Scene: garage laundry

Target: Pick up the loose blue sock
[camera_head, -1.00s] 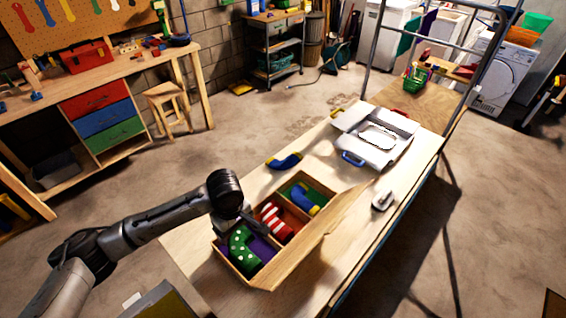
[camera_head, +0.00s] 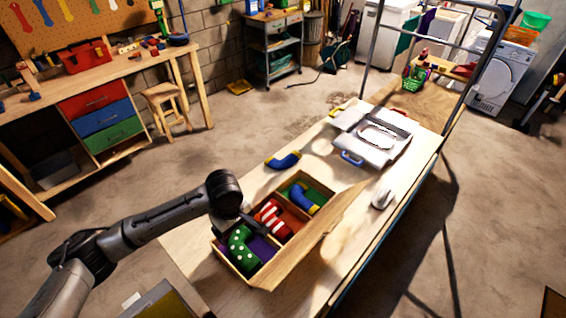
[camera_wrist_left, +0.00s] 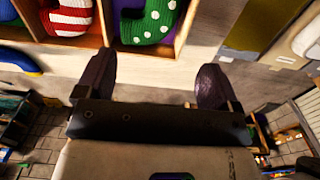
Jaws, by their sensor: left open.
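The loose blue sock (camera_head: 283,160) has a yellow end and lies on the wooden table, just beyond the sock box. Part of it shows at the left edge of the left wrist view (camera_wrist_left: 20,62). The open wooden box (camera_head: 240,268) holds a green dotted sock (camera_head: 241,249), a red striped sock (camera_head: 270,216) and another blue sock (camera_head: 303,198) in separate compartments. My left gripper (camera_head: 246,220) is at the box's near left side, apart from the loose sock. Its fingers (camera_wrist_left: 155,80) are spread with nothing between them. My right gripper is not in view.
The box's raised lid (camera_head: 325,238) slants along its right side. A white and grey appliance (camera_head: 375,138) and a small pale object (camera_head: 381,199) sit farther along the table. A metal frame (camera_head: 372,50) stands at the far end. Bare tabletop lies around the loose sock.

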